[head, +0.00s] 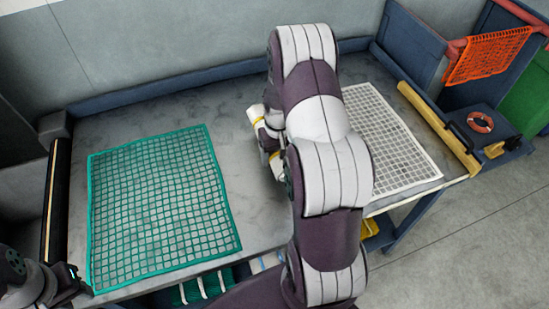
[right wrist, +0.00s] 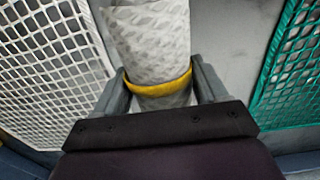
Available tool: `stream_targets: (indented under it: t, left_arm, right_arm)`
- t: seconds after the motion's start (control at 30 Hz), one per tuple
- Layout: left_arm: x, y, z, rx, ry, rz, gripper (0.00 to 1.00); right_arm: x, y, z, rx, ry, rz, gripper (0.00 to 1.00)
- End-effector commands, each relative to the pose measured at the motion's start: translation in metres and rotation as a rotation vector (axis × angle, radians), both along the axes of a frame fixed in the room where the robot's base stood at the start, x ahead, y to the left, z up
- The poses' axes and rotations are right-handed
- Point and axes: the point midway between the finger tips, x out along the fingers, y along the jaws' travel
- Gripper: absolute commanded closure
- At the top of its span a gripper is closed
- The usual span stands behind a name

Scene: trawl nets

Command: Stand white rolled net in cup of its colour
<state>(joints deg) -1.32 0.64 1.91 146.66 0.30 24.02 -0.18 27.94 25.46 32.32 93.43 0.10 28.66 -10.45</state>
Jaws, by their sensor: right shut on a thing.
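The white rolled net (right wrist: 148,40) has a yellow band and sits between the fingers of my right gripper (right wrist: 160,80), which is shut on it. In the head view a pale end of the roll (head: 255,112) shows beside my right gripper (head: 268,146), over the middle of the table; my right arm hides much of both. My left gripper (head: 76,284) is at the lower left edge, mostly cut off, and its jaws cannot be made out. I cannot pick out a white cup; teal and white items (head: 202,288) at the table's front edge are partly hidden.
A flat green net (head: 160,205) lies on the left of the table (head: 235,100), a flat white net (head: 385,140) on the right. A yellow bar (head: 438,128) edges the right side. An orange net (head: 488,55) hangs at the upper right, above an orange ring (head: 480,122).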

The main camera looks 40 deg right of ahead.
Motion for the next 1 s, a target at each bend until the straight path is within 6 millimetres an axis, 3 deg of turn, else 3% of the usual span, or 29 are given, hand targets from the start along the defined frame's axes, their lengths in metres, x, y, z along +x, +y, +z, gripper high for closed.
stream_targets:
  t: [0.3, 0.67, 0.7, 0.77, 1.0]
  left_arm:
    - [0.000, 0.000, 0.008, 0.000, 0.000, 0.000, 0.65]
    - [0.000, 0.000, 0.005, 0.000, 0.000, 0.000, 0.65]
    - [0.000, 0.000, 0.005, 0.000, 0.000, 0.000, 0.65]
    - [0.000, 0.000, 0.005, 0.000, 0.000, 0.000, 0.65]
    - [0.000, 0.000, 0.005, 0.000, 0.000, 0.000, 0.65]
  right_arm:
    - [0.007, 0.002, -0.041, 0.000, 0.001, -0.001, 0.80]
    - [0.007, 0.001, -0.047, -0.001, -0.002, 0.000, 0.80]
    - [0.007, 0.002, -0.048, 0.000, 0.000, 0.000, 0.24]
    - [0.007, 0.002, -0.047, 0.000, 0.000, 0.000, 0.05]
    - [0.007, 0.002, -0.047, 0.000, 0.000, 0.000, 0.02]
